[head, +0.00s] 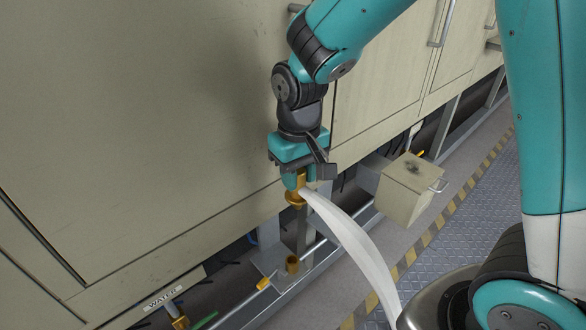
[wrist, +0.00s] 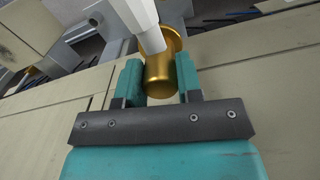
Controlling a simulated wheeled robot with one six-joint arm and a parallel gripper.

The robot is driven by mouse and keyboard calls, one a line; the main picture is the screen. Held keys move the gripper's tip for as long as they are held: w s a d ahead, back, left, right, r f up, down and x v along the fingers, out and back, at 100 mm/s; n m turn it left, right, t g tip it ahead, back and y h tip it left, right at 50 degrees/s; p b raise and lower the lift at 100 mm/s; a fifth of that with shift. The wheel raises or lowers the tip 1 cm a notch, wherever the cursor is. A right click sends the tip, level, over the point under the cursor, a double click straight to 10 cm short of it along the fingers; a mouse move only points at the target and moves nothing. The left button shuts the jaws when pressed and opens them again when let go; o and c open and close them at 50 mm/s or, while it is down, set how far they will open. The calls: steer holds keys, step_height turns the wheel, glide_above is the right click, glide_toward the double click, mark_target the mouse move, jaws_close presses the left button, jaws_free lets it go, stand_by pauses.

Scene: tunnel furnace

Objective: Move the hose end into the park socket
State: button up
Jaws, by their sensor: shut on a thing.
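My gripper (head: 298,182) is shut on the brass hose end (head: 295,197), in front of the cream panel. A white hose (head: 352,243) runs from the hose end down to the lower right. In the wrist view the brass hose end (wrist: 159,78) sits between the two teal fingers, with the white hose coming in from above. A short open brass socket (head: 292,265), which looks like the park socket, stands upright on a grey bracket below the hose end. The hose end is apart from it and higher in the picture.
A cream box (head: 408,190) with a handle sticks out to the right of the hose. A "WATER" label (head: 163,298) is at lower left, with a brass fitting (head: 180,322) below it. A grey rail (head: 240,312) runs along the panel's foot. Yellow-black floor striping (head: 440,222) lies right.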

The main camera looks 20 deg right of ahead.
steer(key=s+d, duration=0.2)
steer(key=s, duration=0.6)
steer(key=shift+d+p, duration=0.3)
steer(key=shift+p, duration=0.05)
steer(key=shift+w, duration=0.1)
